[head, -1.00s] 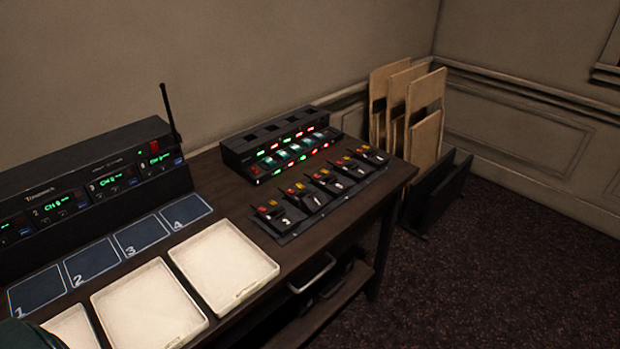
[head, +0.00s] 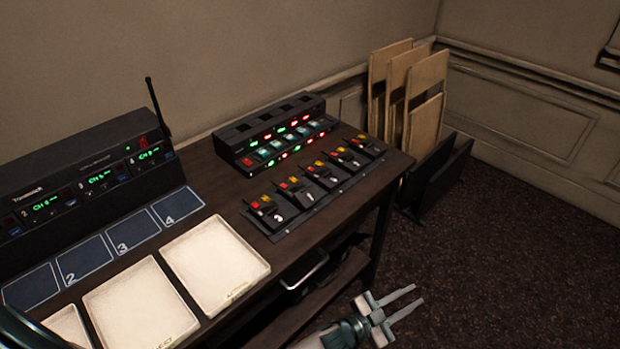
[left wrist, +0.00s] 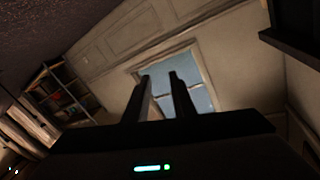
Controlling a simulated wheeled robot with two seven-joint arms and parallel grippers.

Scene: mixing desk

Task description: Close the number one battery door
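Several small black packs with red and yellow parts stand in a row on a dark strip on the desk, in the head view. The second pack from the left (head: 309,198) seems to carry the number 1; the digit is small. The nearest pack (head: 278,216) seems to carry a 3. I cannot tell clearly how far any battery door is open.
A black charger with lit slots (head: 238,158) stands behind the packs. A receiver rack (head: 95,160) with an antenna is at left. White trays (head: 215,262) and numbered squares (head: 135,232) lie before it. Wooden boards (head: 425,95) lean by the wall. A drawer handle (head: 305,273) juts from the desk front.

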